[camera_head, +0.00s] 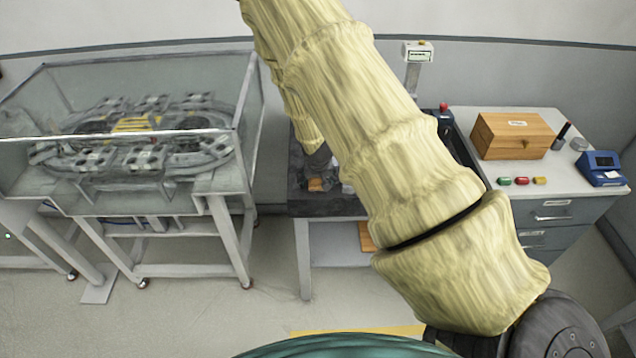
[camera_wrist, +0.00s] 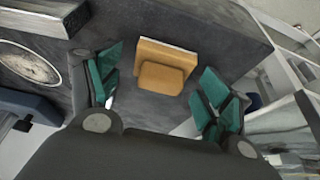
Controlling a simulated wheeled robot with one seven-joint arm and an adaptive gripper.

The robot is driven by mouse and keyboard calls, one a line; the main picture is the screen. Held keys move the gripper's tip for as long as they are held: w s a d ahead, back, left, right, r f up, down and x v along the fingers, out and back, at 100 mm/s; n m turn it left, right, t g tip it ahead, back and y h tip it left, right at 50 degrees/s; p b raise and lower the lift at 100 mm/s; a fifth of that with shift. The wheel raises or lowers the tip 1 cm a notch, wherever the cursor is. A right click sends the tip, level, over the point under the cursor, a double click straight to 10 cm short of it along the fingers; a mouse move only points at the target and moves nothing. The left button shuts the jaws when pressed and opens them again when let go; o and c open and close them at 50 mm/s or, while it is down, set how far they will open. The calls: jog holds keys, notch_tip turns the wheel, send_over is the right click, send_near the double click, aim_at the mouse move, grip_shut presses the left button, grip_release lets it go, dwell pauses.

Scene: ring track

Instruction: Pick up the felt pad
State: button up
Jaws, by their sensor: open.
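An orange-tan piece, which looks like the felt pad (camera_wrist: 160,78), lies on a dark grey surface in the wrist view. A lighter tan block-like edge shows directly behind it; I cannot tell whether the two are one thing. My gripper (camera_wrist: 155,86) is open, with teal fingers to the left and right of the piece and a gap on both sides. Nothing is between the fingers' pads in contact. In the head view a small orange piece (camera_head: 315,184) shows on the dark bench beneath my gripper, partly hidden by my arm.
The dark-topped bench (camera_head: 318,206) stands between a glass-cased ring track (camera_head: 130,130) at left and a drawer cabinet (camera_head: 575,184) at right. The cabinet holds a wooden box (camera_head: 512,135) and a blue device (camera_head: 600,168). A round dial-like disc (camera_wrist: 28,65) lies left in the wrist view.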

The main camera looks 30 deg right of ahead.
aim_at(317, 179)
jog(key=c, duration=1.1)
jog(key=shift+r, duration=0.1)
jog(key=shift+r+b, duration=1)
jog(key=shift+r, duration=0.35)
jog(key=shift+s+a+r, duration=0.15)
jog(key=shift+r, duration=0.05)
jog(key=s+a+b, duration=0.2)
jog(key=s+a, duration=0.1)
jog(key=s+a+r+b, duration=0.1)
jog(key=s+a+b, duration=0.1)
jog(key=s+a, duration=0.2)
jog(key=s+a+b, duration=0.2)
jog(key=s+a, duration=0.1)
jog(key=s, duration=0.1)
jog(key=shift+s+a+r, duration=0.25)
jog(key=shift+a+r, duration=0.1)
